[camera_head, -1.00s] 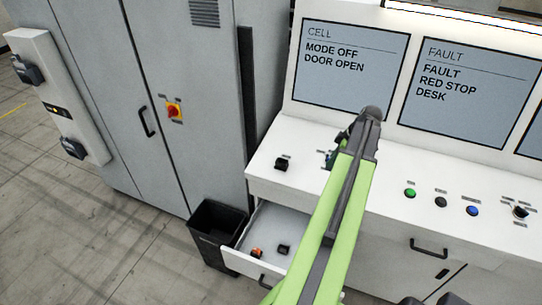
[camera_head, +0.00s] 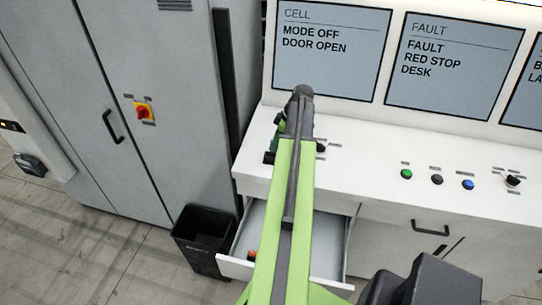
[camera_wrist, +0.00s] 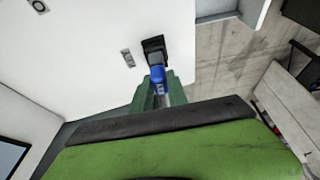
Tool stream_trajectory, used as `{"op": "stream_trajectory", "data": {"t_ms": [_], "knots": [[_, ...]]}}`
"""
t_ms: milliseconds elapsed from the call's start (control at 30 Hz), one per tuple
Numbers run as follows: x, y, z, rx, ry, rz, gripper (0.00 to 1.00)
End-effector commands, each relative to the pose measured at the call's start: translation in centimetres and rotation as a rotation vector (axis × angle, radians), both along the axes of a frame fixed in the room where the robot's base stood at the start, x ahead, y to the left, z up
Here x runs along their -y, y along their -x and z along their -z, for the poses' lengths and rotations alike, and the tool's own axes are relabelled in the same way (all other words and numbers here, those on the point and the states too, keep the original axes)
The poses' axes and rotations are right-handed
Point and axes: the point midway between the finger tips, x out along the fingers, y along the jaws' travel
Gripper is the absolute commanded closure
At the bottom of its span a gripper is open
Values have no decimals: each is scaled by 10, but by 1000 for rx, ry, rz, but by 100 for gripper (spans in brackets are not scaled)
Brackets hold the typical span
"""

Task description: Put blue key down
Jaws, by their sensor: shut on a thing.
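The blue key (camera_wrist: 157,76) is between the green fingers of my gripper (camera_wrist: 160,92) in the wrist view. The gripper is shut on it. The key's far end is at or just in front of a black block (camera_wrist: 153,46) on the white desk; I cannot tell whether they touch. In the head view my gripper (camera_head: 277,142) is mostly hidden behind my arm, over the left part of the desk top (camera_head: 370,165). The black block (camera_head: 269,157) shows just left of it. The key cannot be made out there.
An open drawer (camera_head: 325,240) sticks out below the desk, with an orange item (camera_head: 252,255) partly hidden by my arm. A black bin (camera_head: 203,238) stands left of it, by a grey cabinet (camera_head: 150,60). Buttons, including a blue one (camera_head: 468,184), line the desk's right part.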

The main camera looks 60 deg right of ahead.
Motion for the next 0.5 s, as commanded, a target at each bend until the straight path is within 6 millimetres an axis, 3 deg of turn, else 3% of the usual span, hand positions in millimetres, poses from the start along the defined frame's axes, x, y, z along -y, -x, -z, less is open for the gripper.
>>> {"op": "stream_trajectory", "data": {"t_ms": [33, 100, 333, 500], "knots": [[0, -9, 11, 0, 0, -1, 100], [-1, -17, 13, 0, 0, 0, 100], [-2, -21, 16, 0, 0, 2, 100], [-2, -21, 46, 0, 0, 2, 100]]}}
